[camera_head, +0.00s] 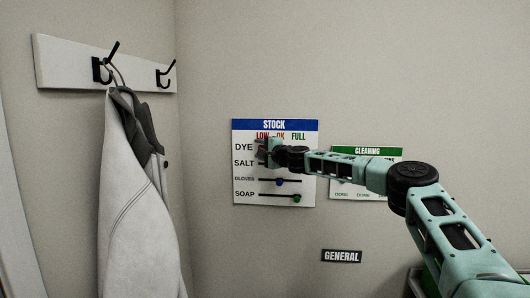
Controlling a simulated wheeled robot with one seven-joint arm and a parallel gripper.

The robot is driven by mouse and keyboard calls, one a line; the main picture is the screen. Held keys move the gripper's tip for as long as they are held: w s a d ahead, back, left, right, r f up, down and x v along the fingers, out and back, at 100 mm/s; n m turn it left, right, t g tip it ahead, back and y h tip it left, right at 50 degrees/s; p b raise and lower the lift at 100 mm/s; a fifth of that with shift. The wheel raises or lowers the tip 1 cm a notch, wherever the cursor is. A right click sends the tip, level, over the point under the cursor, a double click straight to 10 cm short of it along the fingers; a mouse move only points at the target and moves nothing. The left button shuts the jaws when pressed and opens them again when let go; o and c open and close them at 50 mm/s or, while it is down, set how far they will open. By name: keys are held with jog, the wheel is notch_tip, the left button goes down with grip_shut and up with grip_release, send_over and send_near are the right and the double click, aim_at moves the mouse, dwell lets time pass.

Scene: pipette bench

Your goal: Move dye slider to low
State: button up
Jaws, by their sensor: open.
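The STOCK board (245,198) hangs on the back wall, with a blue header and LOW, OK and FULL column labels. Its rows read DYE, SALT, GLOVES and SOAP. My gripper (262,150) is in front of the DYE and SALT rows at the board's left, below the LOW label. It is open, but its jaws are small in the picture, and I cannot tell if they touch anything. The dye slider and the salt slider are hidden behind my gripper and arm. The gloves slider (279,182) is blue near the middle. The soap slider (297,198) is green, further right.
A green-headed CLEANING board (340,190) hangs to the right, partly behind my arm. A GENERAL sign (341,256) is below. A white coat (140,200) hangs from a hook rack (70,65) at left. Wall between coat and STOCK board is clear.

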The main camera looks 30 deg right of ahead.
jog(key=s+d+b, duration=0.3)
jog(key=s+b, duration=0.5)
jog(key=s, duration=0.9)
jog(key=shift+d, duration=0.15)
